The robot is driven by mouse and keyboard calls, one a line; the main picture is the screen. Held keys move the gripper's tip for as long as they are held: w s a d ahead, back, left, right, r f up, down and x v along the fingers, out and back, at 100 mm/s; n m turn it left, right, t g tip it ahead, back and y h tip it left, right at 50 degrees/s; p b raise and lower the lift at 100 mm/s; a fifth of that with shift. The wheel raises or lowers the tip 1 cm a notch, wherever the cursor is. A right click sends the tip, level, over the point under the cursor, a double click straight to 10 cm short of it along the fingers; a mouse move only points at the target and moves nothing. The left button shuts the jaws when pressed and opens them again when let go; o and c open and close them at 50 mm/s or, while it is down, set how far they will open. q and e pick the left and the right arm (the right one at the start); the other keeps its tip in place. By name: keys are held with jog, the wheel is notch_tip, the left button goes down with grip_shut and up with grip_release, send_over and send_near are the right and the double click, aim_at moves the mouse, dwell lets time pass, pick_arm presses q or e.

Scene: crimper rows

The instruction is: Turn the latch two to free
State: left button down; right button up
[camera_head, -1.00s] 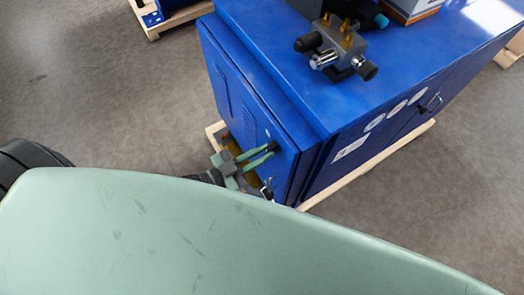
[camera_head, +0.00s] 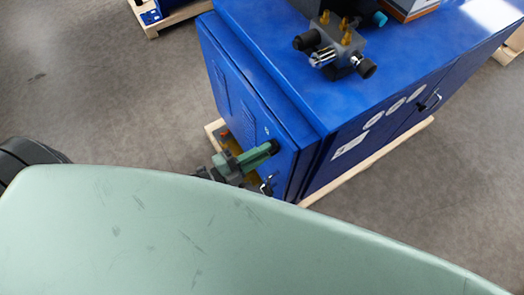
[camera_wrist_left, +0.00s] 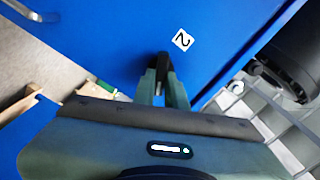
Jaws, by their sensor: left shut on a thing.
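My left gripper (camera_head: 273,148) reaches the blue cabinet door (camera_head: 245,110) at its side near the right edge. Its green fingers are closed together with their tips at the door face. My right gripper is not in view.
The blue cabinet (camera_head: 390,80) stands on a wooden pallet (camera_head: 370,165). A grey valve block (camera_head: 338,48) with brass fittings sits on its top. Grey floor (camera_head: 110,100) is open to the left. My own green body fills the lower part of the head view.

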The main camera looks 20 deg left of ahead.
pick_arm(q)
jog(key=m+b, duration=0.1)
jog(key=m, duration=0.4)
jog(key=shift+f, duration=0.15)
jog(key=shift+m, duration=0.4)
jog(key=c, duration=1.4)
grip_release()
jog(key=shift+c, duration=0.2)
jog(key=b+v, duration=0.1)
jog(key=v, duration=0.6)
jog(key=shift+s+a, duration=0.25)
jog(key=shift+s, duration=0.1)
